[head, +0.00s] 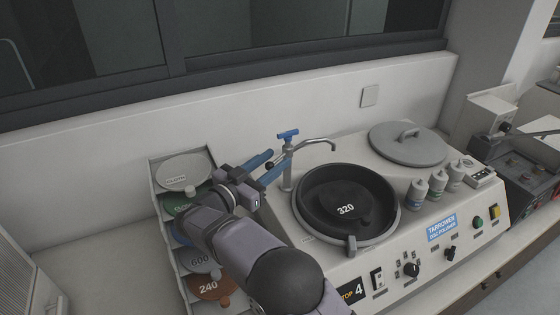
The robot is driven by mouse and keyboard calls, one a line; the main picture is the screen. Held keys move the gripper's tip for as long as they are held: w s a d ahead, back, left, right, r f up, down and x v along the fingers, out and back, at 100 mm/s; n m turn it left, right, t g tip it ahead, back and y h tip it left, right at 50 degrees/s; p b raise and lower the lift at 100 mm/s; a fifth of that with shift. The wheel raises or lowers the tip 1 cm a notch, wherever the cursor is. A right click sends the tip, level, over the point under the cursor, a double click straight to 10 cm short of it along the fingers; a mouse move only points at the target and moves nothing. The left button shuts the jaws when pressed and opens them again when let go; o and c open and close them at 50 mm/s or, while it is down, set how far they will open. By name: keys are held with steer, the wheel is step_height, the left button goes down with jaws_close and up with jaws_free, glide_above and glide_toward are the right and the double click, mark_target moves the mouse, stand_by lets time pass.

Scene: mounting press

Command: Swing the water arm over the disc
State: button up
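The water arm (315,142) is a thin metal spout on an upright post behind the left side of the bowl. A blue tap handle (288,134) tops the post. The spout points right, and its downturned tip appears just behind the bowl's back rim. The black disc (347,208), marked 320, lies in the dark round bowl (380,188). My gripper (276,161) has blue fingers, spread apart, just left of the post.
A rack of labelled discs (168,208) stands left, partly behind my arm. A grey lid (408,144) with a handle lies right of the bowl. Several bottles (437,184) stand at the bowl's right. Knobs and buttons line the front panel (430,252). The wall is close behind.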

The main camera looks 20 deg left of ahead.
steer(key=b+v, duration=0.1)
steer(key=v, duration=0.2)
steer(key=shift+s, duration=0.15)
